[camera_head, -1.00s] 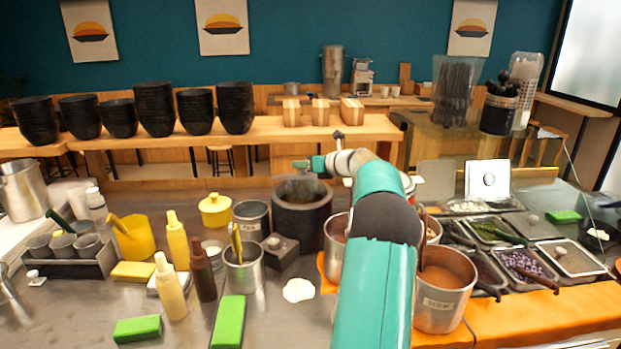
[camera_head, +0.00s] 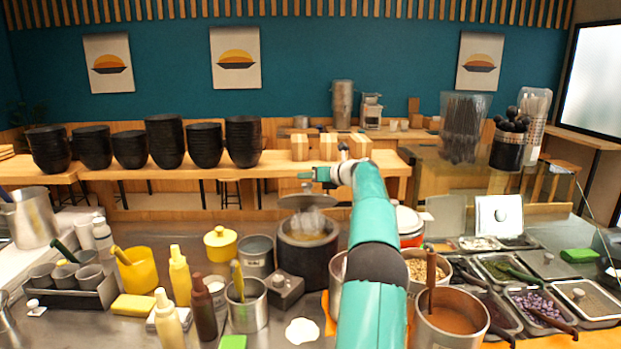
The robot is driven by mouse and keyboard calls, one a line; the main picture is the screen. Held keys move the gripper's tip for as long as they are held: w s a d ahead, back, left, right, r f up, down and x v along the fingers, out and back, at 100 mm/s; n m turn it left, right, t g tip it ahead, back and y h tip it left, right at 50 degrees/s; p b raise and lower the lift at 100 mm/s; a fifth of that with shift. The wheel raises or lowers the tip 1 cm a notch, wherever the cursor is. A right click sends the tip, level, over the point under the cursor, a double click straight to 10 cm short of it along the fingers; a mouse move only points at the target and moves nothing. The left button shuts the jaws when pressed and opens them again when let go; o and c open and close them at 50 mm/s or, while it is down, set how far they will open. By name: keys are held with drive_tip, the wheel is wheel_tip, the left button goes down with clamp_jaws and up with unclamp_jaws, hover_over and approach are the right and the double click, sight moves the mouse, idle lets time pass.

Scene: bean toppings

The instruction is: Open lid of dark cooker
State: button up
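The dark cooker (camera_head: 306,266) stands on the steel counter at the middle of the view. Its dark round lid (camera_head: 309,202) is up in the air above the rim, with a clear gap below it. Pale steam and a yellowish inside show through the mouth. My gripper (camera_head: 306,177) is at the top of the lid, over its knob, and appears shut on it. The fingertips are small in this view and partly hard to make out.
A grey canister (camera_head: 255,256) and a small dark box (camera_head: 285,290) stand close to the cooker. A yellow pot (camera_head: 221,244) is to the left. A white-lidded pot (camera_head: 408,222) and several topping trays are to the right. The wooden counter (camera_head: 270,165) runs behind.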

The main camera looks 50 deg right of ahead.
drive_tip(key=shift+o, duration=0.9)
drive_tip(key=shift+d+f, duration=0.1)
drive_tip(key=shift+d, duration=0.1)
drive_tip(key=shift+a, duration=0.2)
drive_tip(key=shift+s+d, duration=0.1)
drive_tip(key=shift+s, duration=0.05)
drive_tip(key=v, duration=1.3)
drive_tip(key=shift+s, duration=0.25)
drive_tip(key=shift+c, duration=0.2)
